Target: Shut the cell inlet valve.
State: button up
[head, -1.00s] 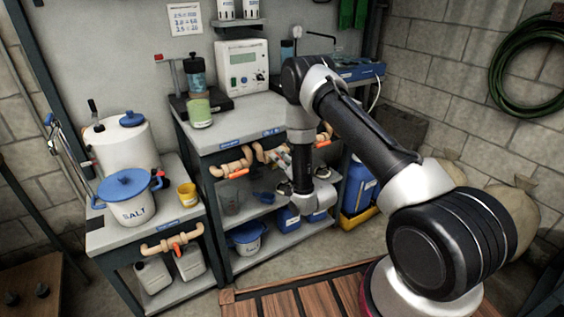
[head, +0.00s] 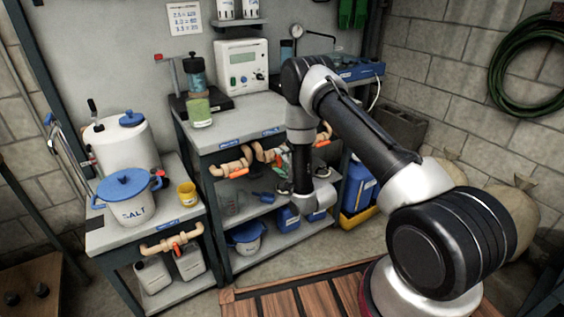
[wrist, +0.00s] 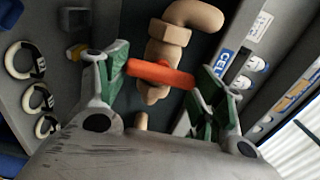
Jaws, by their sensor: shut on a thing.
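The valve beside a blue label (wrist: 228,58) reading "CEL…" fills the middle of the wrist view. Its orange handle (wrist: 160,74) lies across the tan pipe (wrist: 168,40). My gripper (wrist: 163,82) is shut on this handle, with a green-padded finger at each end of it. In the head view my arm hides the gripper and most of this valve, so the contact shows only in the wrist view.
Another orange-handled valve (head: 236,172) sits on the bench front to the left. A lower one (head: 178,249) is below the salt bucket (head: 133,207). A shelf with a blue-lidded pot (head: 246,238) lies under the bench. Wooden slats (head: 290,300) cover the floor in front.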

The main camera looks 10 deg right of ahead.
dwell(0.3)
jog(key=o, duration=1)
jog(key=v, duration=0.7)
jog(key=shift+s+d, duration=0.1)
jog(key=shift+s, duration=0.15)
